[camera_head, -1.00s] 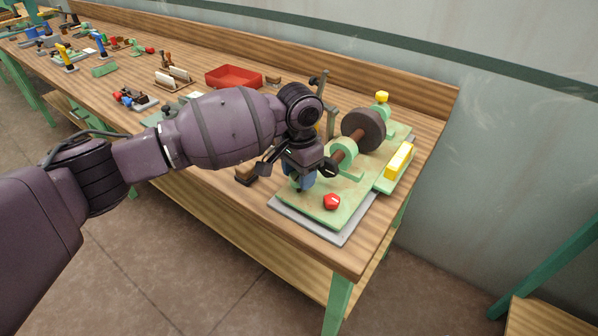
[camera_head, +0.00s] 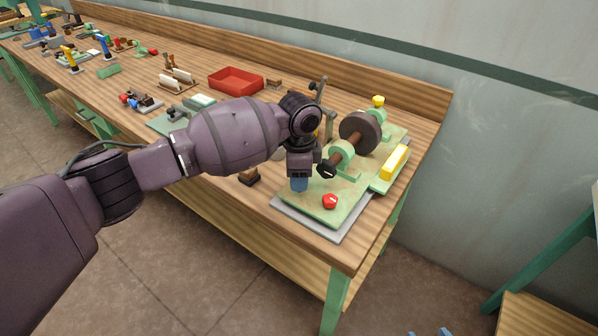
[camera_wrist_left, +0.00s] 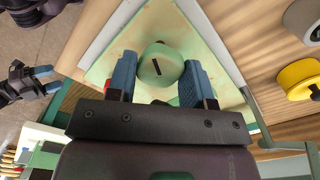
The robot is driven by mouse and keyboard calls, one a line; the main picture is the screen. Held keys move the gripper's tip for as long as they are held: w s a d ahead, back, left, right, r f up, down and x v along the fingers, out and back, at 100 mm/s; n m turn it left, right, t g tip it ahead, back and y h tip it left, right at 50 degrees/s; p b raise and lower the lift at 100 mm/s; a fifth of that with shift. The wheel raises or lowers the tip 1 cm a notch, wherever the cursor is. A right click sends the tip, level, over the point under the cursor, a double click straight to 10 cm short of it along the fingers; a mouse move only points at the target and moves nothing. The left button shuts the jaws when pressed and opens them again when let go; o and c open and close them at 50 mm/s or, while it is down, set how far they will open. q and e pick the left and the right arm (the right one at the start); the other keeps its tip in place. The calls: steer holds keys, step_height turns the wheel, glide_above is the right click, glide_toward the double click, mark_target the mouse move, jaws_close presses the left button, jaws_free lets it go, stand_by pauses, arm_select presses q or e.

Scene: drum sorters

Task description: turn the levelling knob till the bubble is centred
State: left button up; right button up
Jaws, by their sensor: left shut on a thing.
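A round green knob (camera_wrist_left: 160,66) with a dark slot mark sits on the pale green plate (camera_head: 350,190) of the drum rig. In the left wrist view it stands between the blue fingers of my left gripper (camera_wrist_left: 159,72), which is shut on it. In the head view my left gripper (camera_head: 299,184) points down at the plate's near left corner and hides the knob. The yellow bar (camera_head: 394,162) lies along the plate's right side; I cannot make out a bubble. My right gripper (camera_head: 430,333) shows only its blue fingertips, apart and empty, at the bottom edge.
A red knob (camera_head: 331,201) is close to the right of my left gripper. A dark drum (camera_head: 360,132) on a brown shaft stands behind it. A red tray (camera_head: 236,80) and other fixtures stand farther left on the bench.

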arm_select(q)
steer(key=m, duration=0.2)
steer(key=shift+m, duration=0.3)
steer(key=shift+m+p, duration=0.4)
steer(key=shift+m, duration=0.9)
arm_select(e)
steer(key=shift+w+r, duration=0.35)
steer(key=shift+r, duration=0.2)
steer(key=shift+w+r, duration=0.3)
steer(key=shift+r, duration=0.25)
steer(key=shift+s, duration=0.1)
arm_select(q)
steer(key=o, duration=0.9)
steer(key=shift+o, duration=0.2)
arm_select(e)
steer(key=shift+s+f, duration=0.4)
steer(key=shift+s, duration=0.1)
steer(key=shift+w, duration=0.1)
